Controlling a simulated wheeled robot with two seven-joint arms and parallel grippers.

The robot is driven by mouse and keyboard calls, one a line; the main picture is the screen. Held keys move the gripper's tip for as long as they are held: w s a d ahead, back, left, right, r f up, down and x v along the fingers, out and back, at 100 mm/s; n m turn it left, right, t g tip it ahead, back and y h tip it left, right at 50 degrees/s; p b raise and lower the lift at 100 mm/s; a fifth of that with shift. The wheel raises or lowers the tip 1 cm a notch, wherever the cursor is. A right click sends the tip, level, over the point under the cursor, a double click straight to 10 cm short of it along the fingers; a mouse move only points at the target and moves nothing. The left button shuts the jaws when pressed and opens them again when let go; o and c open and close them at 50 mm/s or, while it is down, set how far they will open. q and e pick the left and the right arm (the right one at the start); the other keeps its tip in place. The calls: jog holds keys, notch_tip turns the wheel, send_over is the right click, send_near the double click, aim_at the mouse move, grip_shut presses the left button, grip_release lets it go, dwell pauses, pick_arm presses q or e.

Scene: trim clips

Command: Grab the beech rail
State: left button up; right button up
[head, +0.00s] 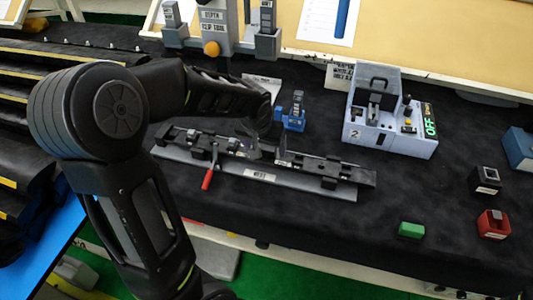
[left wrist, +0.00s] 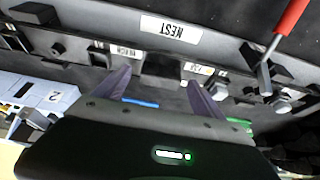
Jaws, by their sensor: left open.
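The beech rail (head: 303,163) appears to be the long dark bar lying along the grey nest (head: 225,166). In the left wrist view a small label on the bar (left wrist: 122,52) seems to read BEECH. My left gripper (head: 267,152) is over the middle of the bar, fingers pointing down. In the left wrist view its two fingers (left wrist: 160,76) are apart, with a dark block of the fixture showing between their tips. Nothing is held. Whether the fingers straddle the bar or stay above it is hard to tell. My right gripper is not in view.
A red-handled clamp (head: 208,178) stands at the nest's front, left of the gripper. A blue holder (head: 291,119) is close behind it. A grey machine (head: 390,115) marked 2 stands back right. A green block (head: 411,230) and red block (head: 493,224) sit front right.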

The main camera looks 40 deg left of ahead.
aim_at(265, 148)
pick_arm(q)
jog(key=shift+c, duration=0.2)
dwell(0.3)
grip_shut()
dwell(0.7)
jog(key=shift+r, duration=0.15)
jog(key=shift+r, duration=0.8)
notch_tip(265, 148, up, 6)
jog(key=shift+f+b, duration=0.2)
jog(key=shift+b, duration=0.4)
jog(key=s+d+b, duration=0.2)
jog(key=s+d, duration=0.1)
jog(key=s, duration=0.5)
jog(key=s+d+b, duration=0.2)
jog(key=s+d, duration=0.1)
jog(key=s, duration=0.6)
jog(key=shift+f, duration=0.2)
